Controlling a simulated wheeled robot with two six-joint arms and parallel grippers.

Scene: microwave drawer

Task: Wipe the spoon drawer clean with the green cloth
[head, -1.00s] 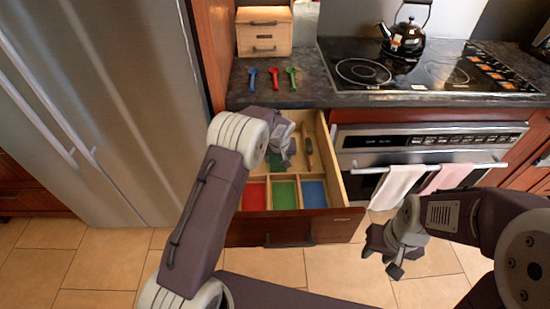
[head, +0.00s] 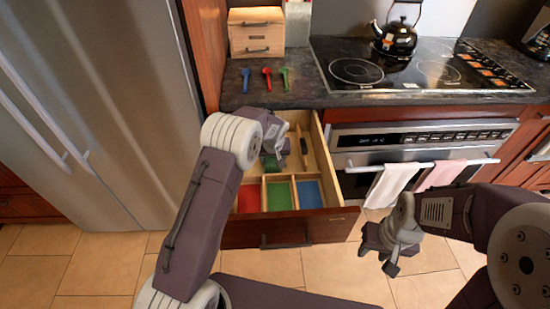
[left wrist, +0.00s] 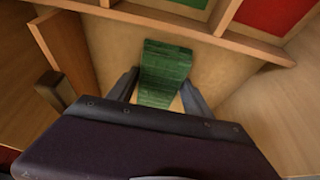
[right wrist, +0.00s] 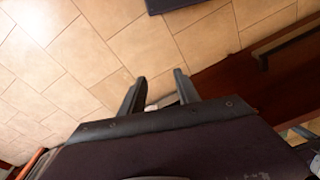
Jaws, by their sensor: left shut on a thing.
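The drawer (head: 335,214) is pulled out below the counter. Its front has red (head: 248,199), green (head: 279,196) and blue (head: 309,194) compartments, with a bare wooden section behind them. My left gripper (head: 277,152) is down in that back section, shut on the green cloth (left wrist: 166,65). In the left wrist view the cloth stretches out from between the fingers over the wooden bottom. In the head view my gripper hides most of it. My right gripper (head: 379,255) is open and empty in front of the oven, right of the drawer.
Blue (head: 245,80), red (head: 267,78) and green (head: 285,78) spoons lie on the counter above the drawer. A brown strip (head: 304,146) is in the drawer's back section, right of my left gripper. Towels (head: 391,186) hang on the oven handle. The fridge (head: 100,110) stands at the left.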

